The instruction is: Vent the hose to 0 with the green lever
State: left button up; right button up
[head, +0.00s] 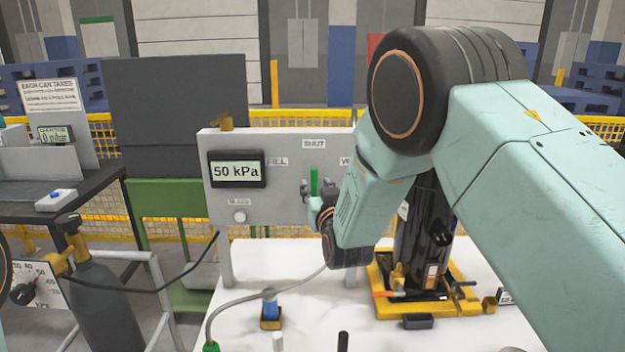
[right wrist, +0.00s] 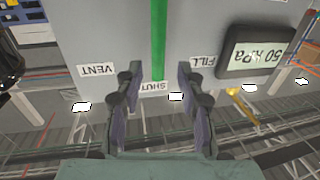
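The green lever (head: 314,181) stands upright on the grey panel (head: 286,205), pointing at the SHUT label (head: 314,144). The panel's display (head: 237,169) reads 50 kPa. My right gripper (head: 315,190) is at the lever, partly hidden by my right arm. In the right wrist view, which is upside down, the right gripper (right wrist: 158,72) is open. The lever (right wrist: 158,40) lies between its fingers with a gap on each side. The VENT label (right wrist: 97,70) and FILL label (right wrist: 203,61) flank it. My left gripper is not in view.
A bleed knob (head: 239,216) sits low on the panel. A black cylinder in a yellow base (head: 440,308) stands on the white table (head: 310,322), partly behind my right arm. A grey gas bottle (head: 104,305) with a hose stands at left. A blue-and-yellow item (head: 270,312) is in front.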

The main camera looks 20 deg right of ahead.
aim_at(315, 182)
jog(key=w, duration=0.3)
jog(key=w+d, duration=0.1)
jog(key=shift+w+f, duration=0.15)
jog(key=shift+f, duration=0.2)
jog(key=shift+w+a+r, duration=0.1)
jog(key=shift+w+a, duration=0.05)
jog(key=shift+w, duration=0.05)
jog(key=shift+a+r, duration=0.1)
jog(key=shift+r, duration=0.05)
jog(key=shift+w+d+f, duration=0.2)
jog(key=shift+c, duration=1)
jog(key=shift+s+a+r, duration=0.1)
jog(key=shift+a+r, duration=0.05)
jog(key=c, duration=0.5)
grip_shut()
